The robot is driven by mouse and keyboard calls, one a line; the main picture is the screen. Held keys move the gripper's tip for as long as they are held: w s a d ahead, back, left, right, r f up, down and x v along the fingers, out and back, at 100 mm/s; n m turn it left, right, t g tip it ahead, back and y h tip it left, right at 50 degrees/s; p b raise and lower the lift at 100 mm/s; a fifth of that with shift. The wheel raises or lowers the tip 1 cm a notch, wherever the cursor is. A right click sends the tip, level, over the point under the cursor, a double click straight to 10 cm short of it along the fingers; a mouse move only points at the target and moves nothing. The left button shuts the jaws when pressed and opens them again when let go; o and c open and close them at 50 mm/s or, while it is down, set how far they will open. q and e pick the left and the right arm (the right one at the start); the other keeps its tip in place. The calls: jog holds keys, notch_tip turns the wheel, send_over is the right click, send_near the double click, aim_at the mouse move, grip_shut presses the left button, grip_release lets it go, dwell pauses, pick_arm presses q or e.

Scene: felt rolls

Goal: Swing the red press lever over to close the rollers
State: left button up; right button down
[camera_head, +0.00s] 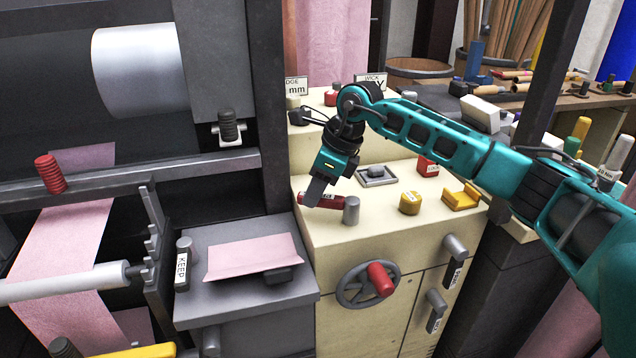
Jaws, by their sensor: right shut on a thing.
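The red press lever (334,201) lies low across the front edge of the cream cabinet top, with a grey cylindrical pivot post (351,211) at its right end. A small label on the lever is too small to read. My right gripper (314,197) reaches down from above with its teal arm coming in from the right. Its fingers are shut on the left part of the lever and hide some of it. The rollers show at the left: a large silver roller (140,70) above and a pale thin roller (70,284) below. My left gripper is not in view.
A grey side table (243,297) holds pink felt (253,257).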

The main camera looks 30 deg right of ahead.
aim_at(339, 198)
jog(key=shift+s+a+n, duration=0.2)
jog(key=shift+n, duration=0.3)
jog(key=c, duration=0.9)
grip_release()
jog(key=p+v, duration=0.1)
jog(key=v, duration=1.2)
jog(key=shift+w+d, duration=0.1)
jog(key=shift+f, duration=0.1)
